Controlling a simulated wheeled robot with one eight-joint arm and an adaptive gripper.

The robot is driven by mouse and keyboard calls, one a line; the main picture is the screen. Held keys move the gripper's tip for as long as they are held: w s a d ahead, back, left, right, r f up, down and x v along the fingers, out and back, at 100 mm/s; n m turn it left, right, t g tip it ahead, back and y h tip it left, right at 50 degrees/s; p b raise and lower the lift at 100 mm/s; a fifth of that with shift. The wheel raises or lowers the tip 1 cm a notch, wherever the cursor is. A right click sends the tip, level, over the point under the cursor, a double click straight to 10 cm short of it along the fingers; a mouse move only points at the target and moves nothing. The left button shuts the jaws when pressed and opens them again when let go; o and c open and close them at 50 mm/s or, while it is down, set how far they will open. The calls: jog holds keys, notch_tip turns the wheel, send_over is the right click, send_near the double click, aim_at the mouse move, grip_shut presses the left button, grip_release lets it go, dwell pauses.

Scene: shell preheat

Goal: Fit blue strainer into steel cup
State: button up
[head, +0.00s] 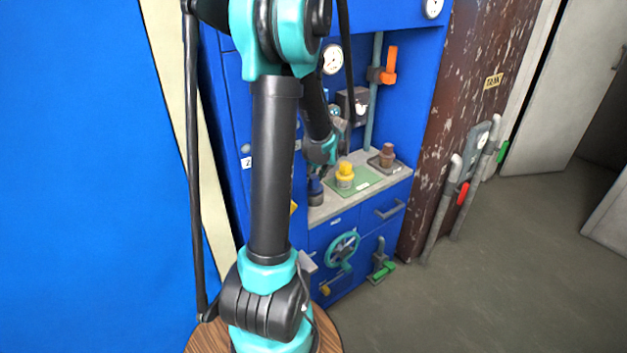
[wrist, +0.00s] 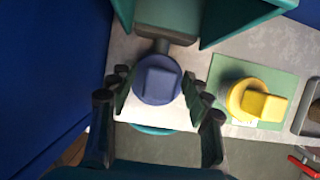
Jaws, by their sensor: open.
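The blue strainer (wrist: 158,80) shows in the wrist view as a round blue piece with a squarish raised top. It lies between the fingers of my gripper (wrist: 160,95), which is open, with a finger on each side. In the head view the blue strainer (head: 315,186) is at the left end of the counter, below my gripper (head: 317,172), on top of a dark body. I cannot tell whether the fingers touch it. The steel cup is not clearly seen; whether the dark body under the blue piece is it, I cannot tell.
A yellow-topped piece (head: 345,172) stands on a green mat (head: 370,180) right of the blue one. A brown piece (head: 387,155) sits on a dark tray at the counter's right. The blue cabinet wall rises close on the left. A teal handwheel (head: 342,250) is below the counter.

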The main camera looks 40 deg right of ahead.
jog(key=v, duration=1.2)
jog(key=shift+s+a, duration=0.1)
jog(key=shift+s, duration=0.05)
